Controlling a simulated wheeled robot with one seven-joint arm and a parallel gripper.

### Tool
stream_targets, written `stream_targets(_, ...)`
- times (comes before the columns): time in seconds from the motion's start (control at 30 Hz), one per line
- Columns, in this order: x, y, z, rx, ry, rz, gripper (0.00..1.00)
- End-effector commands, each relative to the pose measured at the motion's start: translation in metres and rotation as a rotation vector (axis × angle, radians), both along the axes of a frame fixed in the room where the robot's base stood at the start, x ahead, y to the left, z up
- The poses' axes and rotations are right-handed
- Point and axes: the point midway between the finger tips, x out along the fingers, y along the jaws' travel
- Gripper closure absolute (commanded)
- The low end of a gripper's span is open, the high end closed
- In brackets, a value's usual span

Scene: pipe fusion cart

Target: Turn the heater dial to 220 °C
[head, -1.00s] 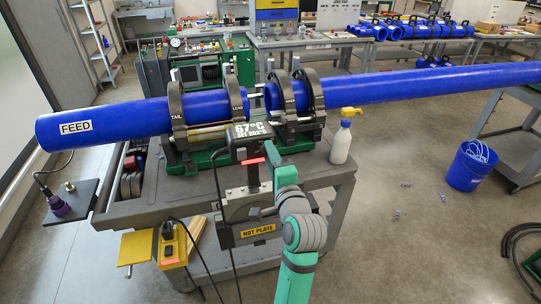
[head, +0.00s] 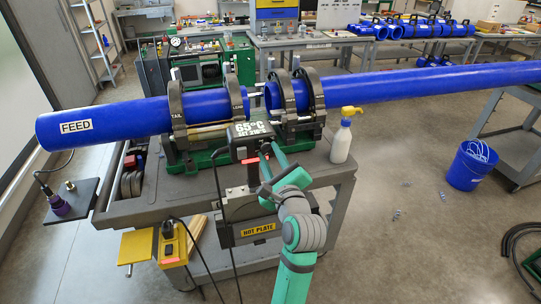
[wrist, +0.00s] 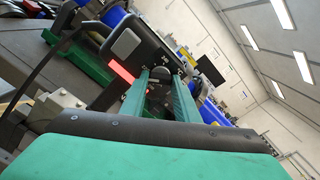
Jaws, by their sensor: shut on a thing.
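The heater (head: 244,150) is a dark box on the cart with a display (head: 250,129) on top. The display reads 65 °C, with a smaller SET line whose figures are too blurred to read surely. My gripper (head: 270,149) reaches up to the heater's front face, right of the display's middle. In the wrist view my gripper (wrist: 162,78) has its two green fingers on either side of the dark heater dial (wrist: 160,88), shut on it. The fingers hide much of the dial and its marks.
A blue pipe (head: 110,122) lies in the clamps (head: 178,115) behind the heater.

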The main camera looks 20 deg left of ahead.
Motion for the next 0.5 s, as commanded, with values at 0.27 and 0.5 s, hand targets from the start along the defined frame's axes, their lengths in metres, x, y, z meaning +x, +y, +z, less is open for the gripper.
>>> stream_targets(0.27, -0.0003, 0.0008, -0.0014, 0.15, 0.105, 0.0, 0.94)
stream_targets(0.5, -0.0004, 0.0008, -0.0014, 0.223, 0.153, 0.0, 0.94)
